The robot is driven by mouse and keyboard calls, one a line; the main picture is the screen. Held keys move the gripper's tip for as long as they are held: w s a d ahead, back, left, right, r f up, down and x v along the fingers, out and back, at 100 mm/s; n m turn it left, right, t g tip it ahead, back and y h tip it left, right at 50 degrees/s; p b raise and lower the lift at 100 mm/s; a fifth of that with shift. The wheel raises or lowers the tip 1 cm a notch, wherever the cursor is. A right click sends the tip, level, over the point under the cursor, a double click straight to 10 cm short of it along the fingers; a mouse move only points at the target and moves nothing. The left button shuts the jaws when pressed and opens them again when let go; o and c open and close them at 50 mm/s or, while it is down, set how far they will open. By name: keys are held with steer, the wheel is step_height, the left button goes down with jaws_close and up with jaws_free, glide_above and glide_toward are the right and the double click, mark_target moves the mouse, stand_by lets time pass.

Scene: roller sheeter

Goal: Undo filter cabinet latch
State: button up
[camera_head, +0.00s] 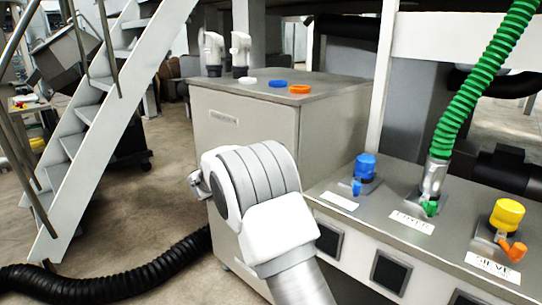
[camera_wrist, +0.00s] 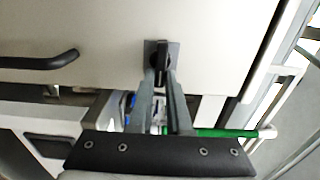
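The filter cabinet latch (camera_wrist: 161,56) is a small black handle on a square grey plate, set on a pale door panel (camera_wrist: 110,30) in the wrist view. My gripper (camera_wrist: 161,80) has its two grey fingers close together, one on each side of the latch handle. The gap between them is about as wide as the handle, and they look shut on it. In the head view the grey filter cabinet (camera_head: 245,125) stands in the middle. My white arm covers part of its front, hiding the latch and my fingers there.
A black bar handle (camera_wrist: 42,61) sticks out left of the latch. White, blue (camera_head: 278,84) and orange rings lie on the cabinet top. A bench with blue and yellow (camera_head: 508,215) valves and a green hose (camera_head: 470,90) stands right. A black hose (camera_head: 110,280) lies on the floor.

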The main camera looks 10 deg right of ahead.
steer(key=o, duration=0.5)
steer(key=shift+c, duration=0.2)
steer(key=p+v, duration=0.4)
steer(key=v, duration=1.3)
steer(key=shift+s+a, duration=0.15)
